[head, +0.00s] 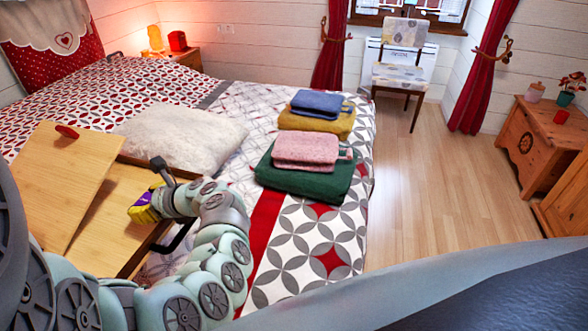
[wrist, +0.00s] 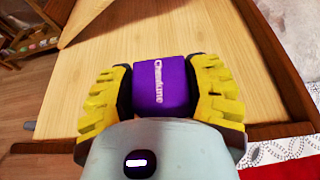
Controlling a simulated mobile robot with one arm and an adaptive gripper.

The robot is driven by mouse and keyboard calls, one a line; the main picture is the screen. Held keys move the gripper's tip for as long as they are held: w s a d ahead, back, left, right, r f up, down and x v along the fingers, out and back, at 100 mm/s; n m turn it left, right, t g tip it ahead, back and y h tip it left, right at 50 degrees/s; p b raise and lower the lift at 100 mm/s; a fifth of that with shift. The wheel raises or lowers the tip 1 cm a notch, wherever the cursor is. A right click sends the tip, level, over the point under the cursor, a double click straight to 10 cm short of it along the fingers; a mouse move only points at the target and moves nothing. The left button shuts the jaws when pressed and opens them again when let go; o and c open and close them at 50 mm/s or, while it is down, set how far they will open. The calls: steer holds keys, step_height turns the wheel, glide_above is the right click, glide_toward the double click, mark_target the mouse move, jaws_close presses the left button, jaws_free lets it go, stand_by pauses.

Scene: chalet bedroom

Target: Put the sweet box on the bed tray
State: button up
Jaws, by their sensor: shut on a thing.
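The sweet box is a small purple box with pale lettering, seen in the wrist view (wrist: 163,87). It sits between the two yellow fingers of my gripper (wrist: 162,95), which are shut on it from both sides. The bed tray (head: 105,225) is a pale wooden tray on the bed, with a raised tilted board at its left. In the head view, my gripper (head: 143,207) is over the right part of the tray, and the box is mostly hidden there. In the wrist view, the tray surface (wrist: 150,35) lies behind the box. I cannot tell whether the box touches it.
A tilted board (head: 65,185) with a red piece on top rises from the tray's left. A white fluffy pillow (head: 185,137) lies behind the tray. Folded towels (head: 305,165) are stacked to the right on the bed. The wooden floor (head: 430,180) beyond is clear.

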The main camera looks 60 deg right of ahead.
steer(key=shift+f, duration=0.15)
steer(key=o, duration=1.1)
steer(key=shift+o, duration=0.2)
